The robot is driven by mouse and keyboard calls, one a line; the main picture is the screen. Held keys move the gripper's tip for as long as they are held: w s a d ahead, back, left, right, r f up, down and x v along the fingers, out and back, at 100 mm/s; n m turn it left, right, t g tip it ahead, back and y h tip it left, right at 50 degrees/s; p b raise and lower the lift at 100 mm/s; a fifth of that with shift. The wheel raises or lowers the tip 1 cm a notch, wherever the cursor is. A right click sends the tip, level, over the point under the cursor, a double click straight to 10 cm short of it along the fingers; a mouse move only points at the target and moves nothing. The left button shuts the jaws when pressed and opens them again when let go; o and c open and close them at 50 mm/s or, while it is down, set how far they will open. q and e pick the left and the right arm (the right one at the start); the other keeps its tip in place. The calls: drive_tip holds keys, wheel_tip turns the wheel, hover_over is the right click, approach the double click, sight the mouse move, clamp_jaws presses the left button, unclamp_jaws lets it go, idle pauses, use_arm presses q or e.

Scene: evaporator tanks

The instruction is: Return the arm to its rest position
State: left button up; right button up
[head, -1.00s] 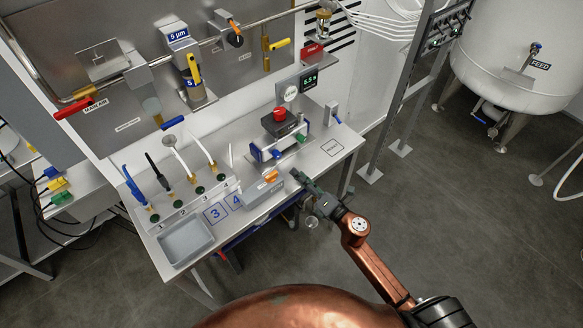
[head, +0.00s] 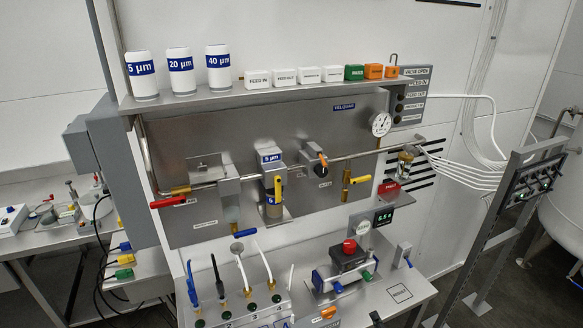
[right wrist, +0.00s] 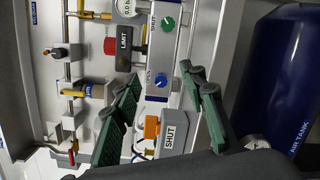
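My right gripper (right wrist: 158,76) shows in the right wrist view with its two dark green fingers spread apart. It is open, with nothing held between the fingers. Past the fingers are a grey box marked SHUT (right wrist: 174,132) with an orange part, and a panel with a blue knob (right wrist: 160,80). In the head view only a small dark tip of the right gripper (head: 375,317) shows at the bottom edge, beside the bench front; the rest of that arm is out of frame. My left gripper is in neither view.
The steel bench (head: 408,293) carries a fixture with a red knob (head: 349,246) and several hoses. Above it are a piped panel (head: 330,115) and a shelf (head: 300,90) with labelled cartridges. A blue air tank (right wrist: 280,75) stands at right in the wrist view.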

drive_tip(key=s+d+f+m+g+h, duration=0.7)
drive_tip(key=s+d+m, duration=0.5)
drive_tip(key=m, duration=0.4)
drive_tip(key=s+a+f+m+g+y, duration=0.1)
drive_tip(key=s+a+f+m+g, duration=0.2)
drive_tip(key=s, duration=0.4)
drive_tip(key=s+a+f+m+g+y, duration=0.1)
drive_tip(key=s+f+m+g, duration=0.1)
drive_tip(key=s+f, duration=0.35)
drive_tip(key=s+a+f+m+g+y, duration=0.1)
drive_tip(key=s+a+f+m+g, duration=0.15)
drive_tip(key=s, duration=0.55)
wheel_tip(320, 180, down, 29)
drive_tip(key=s+g, duration=0.2)
drive_tip(key=s, duration=0.1)
drive_tip(key=s+f, duration=1.7)
drive_tip(key=s, duration=0.3)
drive_tip(key=shift+a+f+g+y, duration=0.3)
drive_tip(key=shift+g, duration=0.05)
